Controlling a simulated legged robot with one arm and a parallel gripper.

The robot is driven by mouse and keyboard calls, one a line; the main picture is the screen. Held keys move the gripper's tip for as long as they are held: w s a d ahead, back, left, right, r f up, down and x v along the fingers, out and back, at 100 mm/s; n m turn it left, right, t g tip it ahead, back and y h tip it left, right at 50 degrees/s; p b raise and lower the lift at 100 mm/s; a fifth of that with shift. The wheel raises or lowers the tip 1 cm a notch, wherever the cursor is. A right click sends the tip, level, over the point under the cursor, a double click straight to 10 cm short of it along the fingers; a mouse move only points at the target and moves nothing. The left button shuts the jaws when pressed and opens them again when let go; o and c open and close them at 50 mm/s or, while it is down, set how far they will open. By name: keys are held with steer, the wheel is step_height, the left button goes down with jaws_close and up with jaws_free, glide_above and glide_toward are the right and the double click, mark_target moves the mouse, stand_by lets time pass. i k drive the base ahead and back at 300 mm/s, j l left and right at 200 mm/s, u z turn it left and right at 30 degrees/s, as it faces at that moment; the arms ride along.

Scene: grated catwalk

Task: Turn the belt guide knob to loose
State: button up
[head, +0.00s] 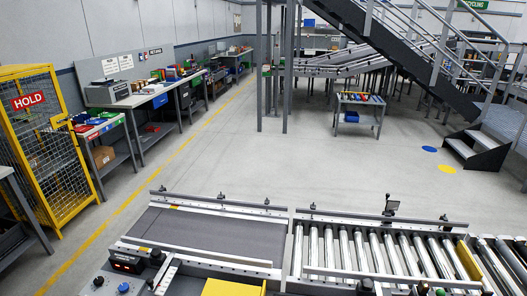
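A conveyor with a dark belt (205,233) runs across the lower middle in the head view. Metal guide rails (222,205) line its far edge, with small dark clamps on them. A control box (126,262) with a red display sits at its near left. Close by are a black knob (156,257), a blue knob (123,287) and another dark knob (98,281). I cannot tell which is the belt guide knob, nor read any setting. My gripper is not in view.
A roller conveyor (380,252) joins the belt on the right. A yellow surface (233,288) is cut off at the bottom edge. Beyond lie open grey floor (270,155), a yellow cage (45,140) with a HOLD sign, workbenches at left, a small cart (359,112) and stairs (415,60).

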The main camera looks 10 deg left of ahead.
mark_target(156, 253)
steer(key=u, duration=1.55)
